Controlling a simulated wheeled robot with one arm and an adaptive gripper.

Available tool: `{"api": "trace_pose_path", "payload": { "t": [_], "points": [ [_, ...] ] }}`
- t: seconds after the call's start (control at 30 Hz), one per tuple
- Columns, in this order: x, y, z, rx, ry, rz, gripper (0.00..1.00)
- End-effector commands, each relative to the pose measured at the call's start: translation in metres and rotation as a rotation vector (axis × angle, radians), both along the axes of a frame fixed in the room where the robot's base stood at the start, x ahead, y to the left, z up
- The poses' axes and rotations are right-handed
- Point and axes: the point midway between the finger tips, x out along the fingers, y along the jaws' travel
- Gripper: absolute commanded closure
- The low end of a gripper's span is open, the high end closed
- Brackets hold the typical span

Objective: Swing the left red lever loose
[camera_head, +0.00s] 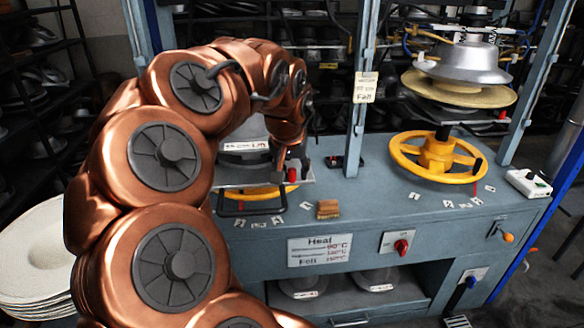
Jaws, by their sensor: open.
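The left press stands mostly behind my copper arm. The left red lever (292,174) shows as a small upright red piece at the right side of this press, above the bench top. My gripper (290,156) hangs from the end of my arm, just above the red lever and close to it. It is open and partly hidden by my own wrist. I cannot tell whether it touches the lever. The right press has its own thin red lever (477,168) beside a yellow handwheel (437,157).
The blue-grey bench (370,205) carries small paper labels and a wooden block (328,209). A blue post (362,90) stands right of my gripper. A red switch (401,246) is on the bench front. Shelves of hat forms stand behind, and white brims (35,250) are stacked at left.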

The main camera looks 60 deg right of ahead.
Motion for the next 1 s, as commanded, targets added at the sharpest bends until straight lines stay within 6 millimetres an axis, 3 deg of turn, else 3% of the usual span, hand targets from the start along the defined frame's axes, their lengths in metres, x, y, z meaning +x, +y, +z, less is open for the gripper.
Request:
{"api": "trace_pose_path", "payload": {
  "t": [0.33, 0.77, 1.0],
  "points": [
    [-0.0001, -0.0009, -0.0028, 0.000, 0.001, 0.000, 0.55],
    [-0.0002, -0.0007, -0.0027, 0.000, 0.001, -0.001, 1.00],
    [-0.0003, -0.0007, -0.0028, 0.001, 0.000, 0.000, 1.00]
  ]
}}
